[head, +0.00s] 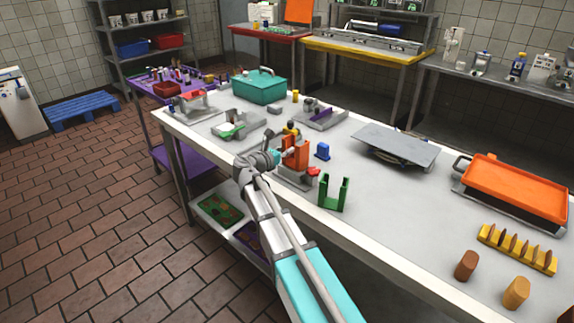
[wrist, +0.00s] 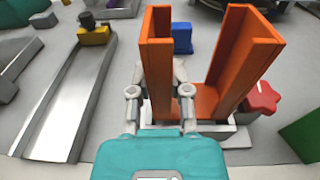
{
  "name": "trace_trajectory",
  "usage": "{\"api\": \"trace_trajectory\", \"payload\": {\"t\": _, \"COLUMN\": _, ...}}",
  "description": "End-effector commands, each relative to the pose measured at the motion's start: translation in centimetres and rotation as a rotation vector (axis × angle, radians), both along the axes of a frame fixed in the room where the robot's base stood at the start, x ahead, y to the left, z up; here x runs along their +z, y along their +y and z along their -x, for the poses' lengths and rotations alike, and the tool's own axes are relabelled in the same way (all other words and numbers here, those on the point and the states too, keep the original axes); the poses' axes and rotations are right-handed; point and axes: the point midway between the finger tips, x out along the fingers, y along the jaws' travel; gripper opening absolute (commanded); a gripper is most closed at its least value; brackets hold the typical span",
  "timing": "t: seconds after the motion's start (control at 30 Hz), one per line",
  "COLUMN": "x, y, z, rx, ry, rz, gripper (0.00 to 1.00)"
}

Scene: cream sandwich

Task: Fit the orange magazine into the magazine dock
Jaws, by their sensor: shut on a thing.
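The orange magazine (head: 299,150) is an upright, open-fronted channel with two tall walls. In the wrist view the orange magazine (wrist: 238,60) stands upright, and my gripper (wrist: 161,88) is shut on its left wall. In the head view my gripper (head: 278,156) reaches it from the left. The magazine dock (head: 294,180) is a grey base with a red star knob (head: 313,172), directly below the magazine. The dock (wrist: 232,138) also shows in the wrist view, with its red knob (wrist: 262,98) at right. I cannot tell whether the magazine is fully seated.
A green upright holder (head: 334,194) stands just right of the dock. A small blue block (head: 322,151) sits behind it. In the wrist view a metal channel (wrist: 72,100) with a yellow-and-black piece (wrist: 93,30) lies left. The bench right of the green holder has free room.

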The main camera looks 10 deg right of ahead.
Motion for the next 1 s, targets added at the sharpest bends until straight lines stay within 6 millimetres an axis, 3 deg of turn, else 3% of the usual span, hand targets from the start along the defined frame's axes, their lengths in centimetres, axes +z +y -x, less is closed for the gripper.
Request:
{"api": "trace_trajectory", "payload": {"t": 0.47, "x": -0.3, "y": -0.1, "z": 0.0, "rx": -0.001, "ry": 0.000, "rz": 0.000, "gripper": 0.00}}
{"api": "trace_trajectory", "payload": {"t": 1.0, "x": -3.9, "y": -0.2, "z": 0.0, "rx": -0.002, "ry": 0.000, "rz": 0.001, "gripper": 0.00}}
